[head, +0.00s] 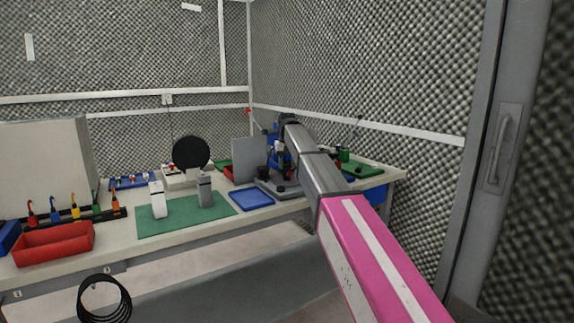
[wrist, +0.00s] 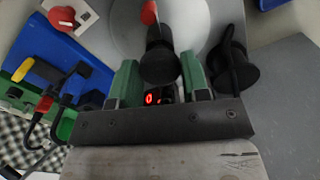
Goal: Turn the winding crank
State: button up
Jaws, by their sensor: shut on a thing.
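My gripper (wrist: 159,64) shows in the wrist view with its two green fingers on either side of a black round handle (wrist: 160,66), which looks like the winding crank's grip. The fingers are shut on it. A pale grey disc (wrist: 193,22) lies behind the handle, and a red knob (wrist: 149,13) shows just above it. A small red-lit display (wrist: 151,99) sits between the fingers, partly hidden. In the head view, my arm reaches over the grey-based machine (head: 277,188) at the bench's right; the handle and fingertips cannot be made out clearly there.
A second black knob (wrist: 236,68) stands close to the right finger. Cables and a blue board (wrist: 62,62) lie left. On the bench are a blue tray (head: 251,198), a green mat (head: 180,223), a red bin (head: 54,243) and an upright grey panel (head: 248,160). Foam walls enclose the bench.

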jog(key=shift+m, duration=16.1)
jog(key=shift+m, duration=0.4)
